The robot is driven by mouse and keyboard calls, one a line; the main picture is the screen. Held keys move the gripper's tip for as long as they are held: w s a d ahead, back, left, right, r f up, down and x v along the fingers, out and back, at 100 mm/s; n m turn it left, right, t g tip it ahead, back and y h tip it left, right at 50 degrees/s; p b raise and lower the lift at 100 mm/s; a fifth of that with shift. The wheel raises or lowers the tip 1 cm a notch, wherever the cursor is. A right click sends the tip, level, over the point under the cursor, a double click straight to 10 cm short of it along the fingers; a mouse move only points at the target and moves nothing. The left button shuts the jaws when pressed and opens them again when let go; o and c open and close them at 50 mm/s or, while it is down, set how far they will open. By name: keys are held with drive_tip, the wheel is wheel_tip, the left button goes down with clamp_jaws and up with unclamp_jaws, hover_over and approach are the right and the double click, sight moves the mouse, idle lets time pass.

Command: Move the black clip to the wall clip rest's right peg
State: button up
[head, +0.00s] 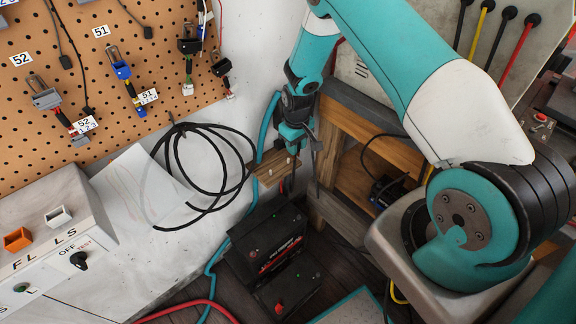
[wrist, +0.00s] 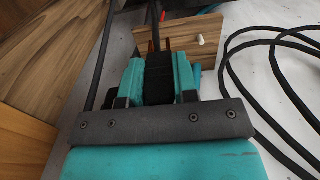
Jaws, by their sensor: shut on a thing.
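My gripper (head: 291,143) is at the wooden wall clip rest (head: 266,174), low on the white wall. In the wrist view its two teal fingers (wrist: 158,80) are shut on the black clip (wrist: 158,70). The clip lies between the fingers and points toward the rest's wooden board (wrist: 184,50). One pale peg (wrist: 201,40) shows bare, to the right of the clip in the wrist view. The other peg is hidden behind the clip and fingers. I cannot tell whether the clip touches a peg. In the head view the clip is hard to make out.
A black battery (head: 268,245) stands on the floor below the rest. A wooden frame (head: 345,150) stands close on the right. A coiled black cable (head: 205,205) hangs on the wall to the left, beside a teal hose (head: 261,130). A pegboard (head: 95,50) with connectors is upper left.

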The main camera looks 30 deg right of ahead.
drive_tip(key=w+f+b, duration=0.1)
drive_tip(key=w, duration=0.1)
drive_tip(key=w+f+b, duration=0.1)
drive_tip(key=f+b, duration=0.1)
drive_tip(key=w+f+b, duration=0.1)
drive_tip(key=w+b, duration=0.1)
drive_tip(key=shift+w+d+f, duration=0.2)
drive_tip(key=shift+w+d, duration=0.1)
drive_tip(key=shift+f+b, duration=0.45)
drive_tip(key=shift+b, duration=0.05)
drive_tip(key=shift+f+b, duration=0.85)
drive_tip(key=shift+f, duration=0.3)
drive_tip(key=o, duration=0.8)
